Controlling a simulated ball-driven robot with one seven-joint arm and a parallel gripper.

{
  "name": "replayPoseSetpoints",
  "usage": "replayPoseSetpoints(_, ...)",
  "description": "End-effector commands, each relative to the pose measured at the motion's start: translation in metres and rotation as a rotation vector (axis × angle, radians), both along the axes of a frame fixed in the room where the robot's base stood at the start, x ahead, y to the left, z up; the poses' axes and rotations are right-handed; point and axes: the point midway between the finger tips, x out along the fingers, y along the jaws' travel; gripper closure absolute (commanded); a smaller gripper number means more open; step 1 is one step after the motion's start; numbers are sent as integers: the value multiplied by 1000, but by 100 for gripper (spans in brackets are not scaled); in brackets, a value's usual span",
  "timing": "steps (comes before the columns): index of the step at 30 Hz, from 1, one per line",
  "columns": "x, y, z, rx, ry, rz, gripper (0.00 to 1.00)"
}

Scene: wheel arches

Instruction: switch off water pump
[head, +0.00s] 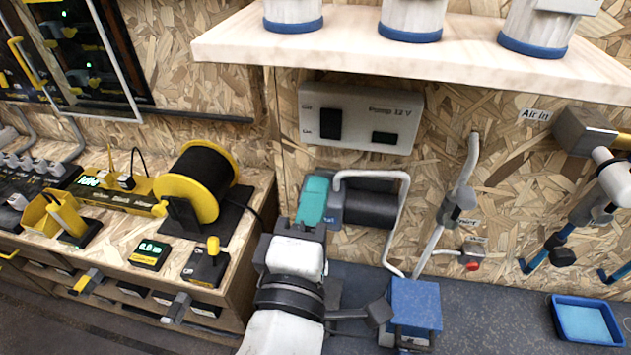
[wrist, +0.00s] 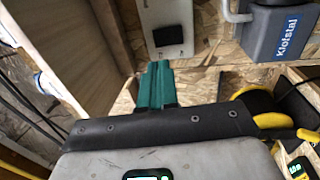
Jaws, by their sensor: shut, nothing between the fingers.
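The pump control panel (head: 360,118), a pale grey plate marked "Pump 12 V", is on the chipboard wall below the shelf. It has a black rocker switch (head: 331,124) at its left and a dark display (head: 384,138) at lower right. In the wrist view part of the panel (wrist: 150,22) shows with a black rocker (wrist: 168,35). My gripper (head: 313,198) has teal fingers, shut and empty, below the panel's left end and apart from it. The fingers (wrist: 157,84) point towards the rocker. The pump (head: 370,203) is a dark cylinder right of my gripper. The rocker's position is unclear.
A pale shelf (head: 400,52) with several white canisters juts out above the panel. A white pipe (head: 404,230) bends beside the pump. A yellow cable reel (head: 190,185) stands on the left bench. A blue tray (head: 587,322) lies at lower right.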

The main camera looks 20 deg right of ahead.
Motion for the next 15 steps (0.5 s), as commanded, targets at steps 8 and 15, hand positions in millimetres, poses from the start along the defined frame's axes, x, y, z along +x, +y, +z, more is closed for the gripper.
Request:
replayPoseSetpoints(8, 44, -34, 10, 0, 1, -5, 100)
replayPoseSetpoints(15, 77, -57, 16, 2, 0, -4, 100)
